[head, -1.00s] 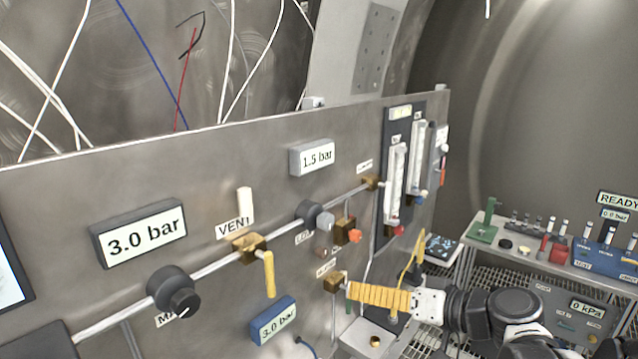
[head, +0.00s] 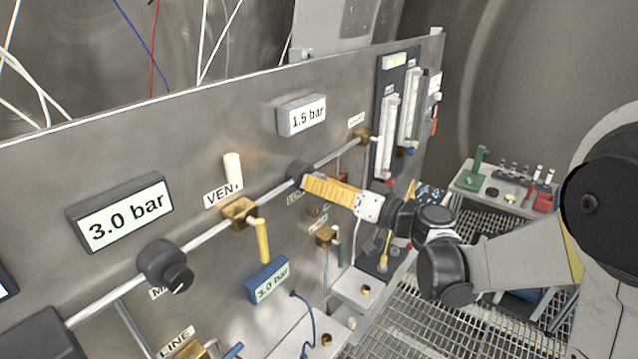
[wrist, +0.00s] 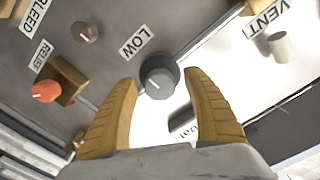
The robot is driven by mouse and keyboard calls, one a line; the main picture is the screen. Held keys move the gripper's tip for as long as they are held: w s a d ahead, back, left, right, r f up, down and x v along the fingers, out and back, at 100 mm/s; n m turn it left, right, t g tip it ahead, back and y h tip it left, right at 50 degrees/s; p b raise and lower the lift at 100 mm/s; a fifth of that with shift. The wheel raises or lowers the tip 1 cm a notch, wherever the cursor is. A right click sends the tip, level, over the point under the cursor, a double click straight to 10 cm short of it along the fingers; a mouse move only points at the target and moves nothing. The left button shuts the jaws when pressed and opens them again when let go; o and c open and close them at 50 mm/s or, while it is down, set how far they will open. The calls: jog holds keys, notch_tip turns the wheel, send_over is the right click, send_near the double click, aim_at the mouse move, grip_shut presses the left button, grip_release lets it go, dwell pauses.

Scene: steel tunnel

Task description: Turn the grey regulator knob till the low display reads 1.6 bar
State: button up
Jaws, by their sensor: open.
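The grey regulator knob (wrist: 158,80) sits on a dark body beside the LOW label (wrist: 137,42) in the wrist view, with a white tick mark on its face. In the head view its dark regulator body (head: 299,172) shows, while my gripper hides the knob itself. The low display (head: 302,116) above reads 1.5 bar. My gripper (head: 306,187) has yellow ribbed fingers. In the wrist view the open fingers (wrist: 160,86) stand either side of the knob; whether they touch it is unclear.
A 3.0 bar display (head: 122,214) and black knob (head: 166,267) are at left. A yellow lever (head: 262,241) hangs by the VENT label. The relief valve's orange knob (wrist: 46,91) is near the LOW knob. A blue 3.0 bar gauge (head: 268,281) is below.

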jog(key=shift+w+a, duration=0.2)
jog(key=c, duration=1.2)
jog(key=shift+f+m+b, duration=0.1)
jog(key=shift+m+b, duration=0.3)
jog(key=shift+m, duration=0.7)
